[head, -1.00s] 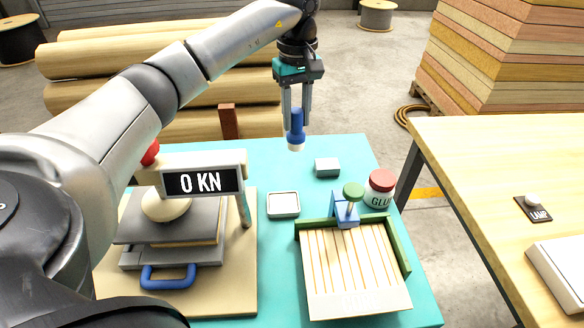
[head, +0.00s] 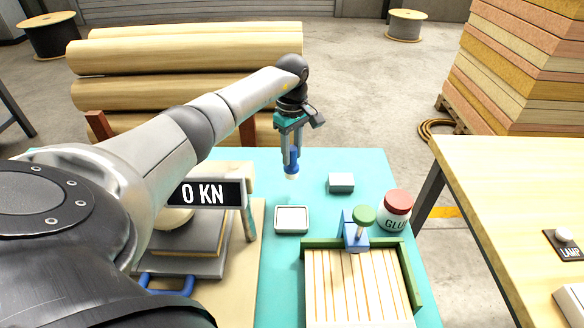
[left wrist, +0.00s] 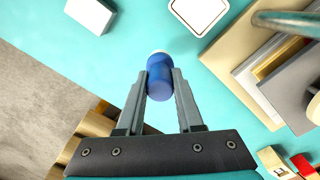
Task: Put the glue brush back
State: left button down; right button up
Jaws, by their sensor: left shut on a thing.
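My left gripper (head: 290,150) is shut on the glue brush (head: 292,164), which has a blue handle and a white lower end. The brush hangs upright, white end down, above the turquoise table. In the left wrist view the blue handle (left wrist: 160,80) sits between the two grey fingers. A shallow white-topped tray (head: 291,219) lies on the table just below and nearer than the brush; the brush is apart from it. The glue jar (head: 397,209), white with a red lid, stands to the right. My right gripper is not in view.
A green-edged slatted frame (head: 415,280) with a blue, green-knobbed clamp (head: 355,232) is in front. A press with a "0 KN" display (head: 205,193) stands left. A wooden table (head: 510,190) is at right.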

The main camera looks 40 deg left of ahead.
aim_at(292, 170)
pick_arm(q)
jog(key=shift+f+b, duration=0.45)
jog(key=shift+f, duration=2.65)
jog(key=shift+f, duration=0.2)
jog(key=c, duration=0.6)
grip_release()
jog(key=shift+o, duration=0.2)
jog(key=shift+r, duration=0.1)
jog(key=shift+r, duration=0.2)
notch_tip(292, 170, up, 12)
jog(key=shift+f+p, duration=0.1)
jog(key=shift+p, duration=0.65)
